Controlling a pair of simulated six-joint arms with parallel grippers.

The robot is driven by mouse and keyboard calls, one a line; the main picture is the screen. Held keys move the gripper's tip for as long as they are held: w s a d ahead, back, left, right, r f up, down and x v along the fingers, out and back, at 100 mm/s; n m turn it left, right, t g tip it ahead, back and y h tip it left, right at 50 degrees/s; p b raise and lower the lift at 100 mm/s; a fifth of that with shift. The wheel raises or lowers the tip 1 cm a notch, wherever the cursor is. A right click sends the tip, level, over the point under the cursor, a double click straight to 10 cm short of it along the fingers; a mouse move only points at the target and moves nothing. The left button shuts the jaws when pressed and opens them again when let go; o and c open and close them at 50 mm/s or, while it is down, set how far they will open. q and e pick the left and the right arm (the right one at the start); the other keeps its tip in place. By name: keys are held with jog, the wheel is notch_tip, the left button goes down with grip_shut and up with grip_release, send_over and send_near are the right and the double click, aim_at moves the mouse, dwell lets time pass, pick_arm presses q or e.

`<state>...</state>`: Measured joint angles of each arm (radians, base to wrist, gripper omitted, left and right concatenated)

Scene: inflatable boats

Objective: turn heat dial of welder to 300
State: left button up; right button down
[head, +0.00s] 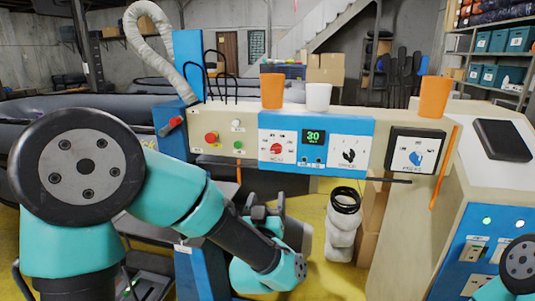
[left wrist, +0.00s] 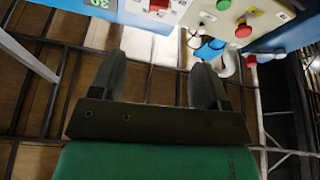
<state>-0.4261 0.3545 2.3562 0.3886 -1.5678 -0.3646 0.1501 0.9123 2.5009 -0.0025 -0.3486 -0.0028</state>
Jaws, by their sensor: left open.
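The welder's control panel (head: 315,122) has a blue face with a red heat dial (head: 276,149) on its left part. A green-lit display (head: 314,136) beside the dial reads about 30; its smaller text is too small to read. A black speed dial (head: 348,155) is to the right. My left gripper (head: 264,207) is below the panel, apart from the dial. In the left wrist view, my left gripper (left wrist: 160,80) is open with nothing between its fingers, and a red knob, apparently the heat dial (left wrist: 158,5), shows at the top edge. My right gripper is out of view.
Red and green buttons (head: 211,137) sit left of the blue panel. A blue pressure dial (head: 415,159) is on the right. Orange (head: 272,91) and white cups (head: 318,97) stand on top. A thin dark rod (head: 388,180) sticks out below the panel.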

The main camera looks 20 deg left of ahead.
aim_at(274, 152)
pick_arm(q)
jog(key=shift+s+r+y, duration=0.15)
jog(key=shift+r+y, duration=0.1)
jog(key=shift+y, duration=0.05)
jog(key=x, duration=1.7)
jog(key=shift+w+r, duration=0.15)
jog(key=shift+w, duration=0.1)
jog(key=c, duration=0.9)
